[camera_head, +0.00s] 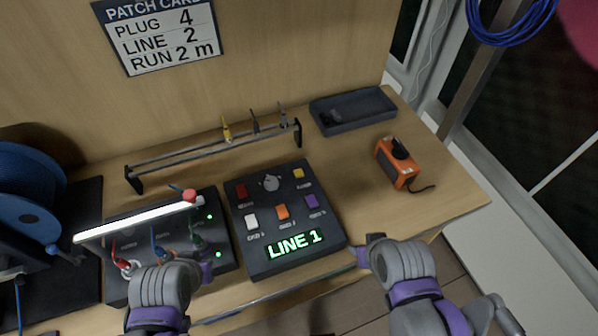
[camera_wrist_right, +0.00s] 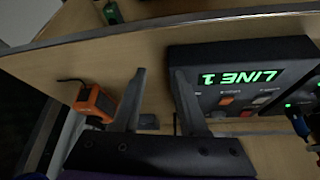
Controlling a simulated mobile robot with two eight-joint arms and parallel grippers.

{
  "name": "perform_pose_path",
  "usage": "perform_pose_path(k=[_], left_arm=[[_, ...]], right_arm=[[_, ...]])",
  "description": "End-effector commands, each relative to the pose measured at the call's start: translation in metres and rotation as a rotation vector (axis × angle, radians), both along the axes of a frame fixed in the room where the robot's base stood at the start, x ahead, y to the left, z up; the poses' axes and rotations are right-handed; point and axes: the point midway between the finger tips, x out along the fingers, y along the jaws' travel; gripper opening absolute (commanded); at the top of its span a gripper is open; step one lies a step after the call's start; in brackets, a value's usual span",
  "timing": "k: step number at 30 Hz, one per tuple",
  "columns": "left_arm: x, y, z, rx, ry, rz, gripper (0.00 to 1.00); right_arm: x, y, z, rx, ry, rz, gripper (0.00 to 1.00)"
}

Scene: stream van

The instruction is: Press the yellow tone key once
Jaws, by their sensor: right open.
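The tone box (camera_head: 286,251) is a dark panel on the bench with a lit green "LINE 1" display (camera_head: 295,244). Its yellow key (camera_head: 299,174) sits at the far right corner, with a red key (camera_head: 241,191), a grey knob (camera_head: 271,183), and white, orange and purple keys nearby. My right gripper (camera_head: 368,250) is right of the box's near corner, apart from the keys. In the right wrist view its fingers (camera_wrist_right: 159,75) are apart and empty, beside the box (camera_wrist_right: 240,52); I cannot make out the yellow key there. My left gripper (camera_head: 165,268) is over the patch panel's near edge; its fingertips are unclear.
A patch panel (camera_head: 118,288) with coloured plugs and a white light bar (camera_head: 135,221) stands left of the box. A rail (camera_head: 215,150) with clips runs behind. An orange device (camera_head: 397,166) and a dark tray (camera_head: 352,110) lie right. Bare bench separates box and device.

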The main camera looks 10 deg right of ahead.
Motion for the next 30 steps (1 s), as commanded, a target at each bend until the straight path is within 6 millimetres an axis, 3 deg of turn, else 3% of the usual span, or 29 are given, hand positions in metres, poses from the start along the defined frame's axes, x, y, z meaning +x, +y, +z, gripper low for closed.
perform_pose_path(k=[1, 6, 7, 30], left_arm=[[0.0000, 0.0000, 0.0000, 0.000, 0.000, 0.000, 0.00], [0.0000, 0.0000, 0.0000, 0.000, 0.000, 0.000, 0.00], [0.0000, 0.0000, 0.0000, 0.000, 0.000, 0.000, 0.00], [0.0000, 0.0000, 0.0000, 0.000, 0.000, 0.000, 0.00]], right_arm=[[0.0000, 0.0000, 0.0000, 0.000, 0.000, 0.000, 0.32], [0.0000, 0.0000, 0.0000, 0.000, 0.000, 0.000, 0.01], [0.0000, 0.0000, 0.0000, 0.000, 0.000, 0.000, 0.00], [0.0000, 0.0000, 0.0000, 0.000, 0.000, 0.000, 0.00]])
